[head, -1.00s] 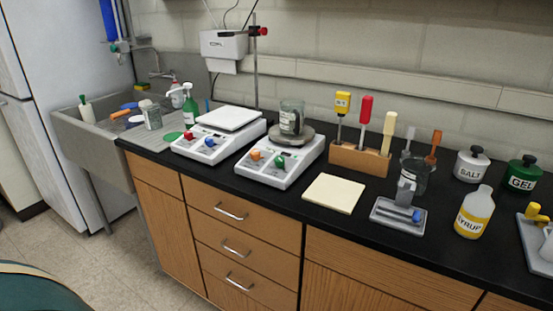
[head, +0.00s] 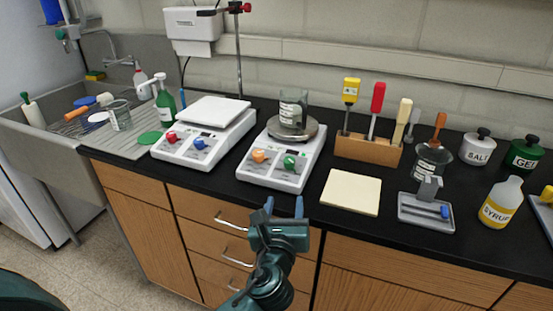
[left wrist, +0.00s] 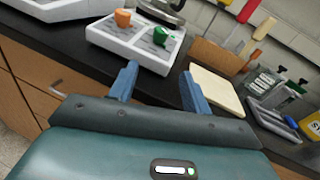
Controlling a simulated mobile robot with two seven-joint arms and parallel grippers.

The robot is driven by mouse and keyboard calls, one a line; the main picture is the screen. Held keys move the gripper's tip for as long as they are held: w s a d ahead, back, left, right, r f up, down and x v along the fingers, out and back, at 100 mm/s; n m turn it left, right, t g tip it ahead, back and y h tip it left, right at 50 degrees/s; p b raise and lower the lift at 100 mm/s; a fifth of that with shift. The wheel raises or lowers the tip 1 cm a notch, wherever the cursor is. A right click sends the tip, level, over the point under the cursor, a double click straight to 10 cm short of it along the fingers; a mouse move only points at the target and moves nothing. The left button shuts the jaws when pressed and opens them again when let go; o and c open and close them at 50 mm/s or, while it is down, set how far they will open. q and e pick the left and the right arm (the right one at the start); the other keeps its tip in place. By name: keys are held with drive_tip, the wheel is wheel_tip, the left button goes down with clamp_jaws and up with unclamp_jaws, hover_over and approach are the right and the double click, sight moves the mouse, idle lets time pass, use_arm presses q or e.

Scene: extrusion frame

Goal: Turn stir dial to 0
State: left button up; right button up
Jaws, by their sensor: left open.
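A white hotplate-type device (head: 270,177) with a round grey top stands on the black counter. Its front panel has an orange dial (head: 259,155) and a green dial (head: 290,162). Both dials also show in the left wrist view, orange (left wrist: 123,18) and green (left wrist: 160,36). Their labels are too small to read, so I cannot tell which one is stir. A glass beaker (head: 293,108) stands on the round top. My left gripper (head: 284,204) is open and empty, in front of the device near the counter's front edge. My right gripper is not in view.
A second white device (head: 181,154) with red and blue dials stands to the left. A cream pad (head: 351,192), a wooden tool block (head: 368,150), a grey tray (head: 426,214) and a syrup bottle (head: 499,204) are to the right. Counter in front of the device is clear.

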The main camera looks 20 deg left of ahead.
sight(289, 165)
use_arm(q)
drive_tip(key=shift+m, duration=0.4)
drive_tip(key=x, duration=0.4)
drive_tip(key=r+x, duration=0.1)
drive_tip(key=x, duration=0.8)
drive_tip(key=shift+w+a+r, duration=0.25)
drive_tip(key=shift+w+r, duration=0.05)
drive_tip(key=shift+r, duration=0.05)
drive_tip(key=shift+c, duration=0.2)
drive_tip(key=c, duration=0.9)
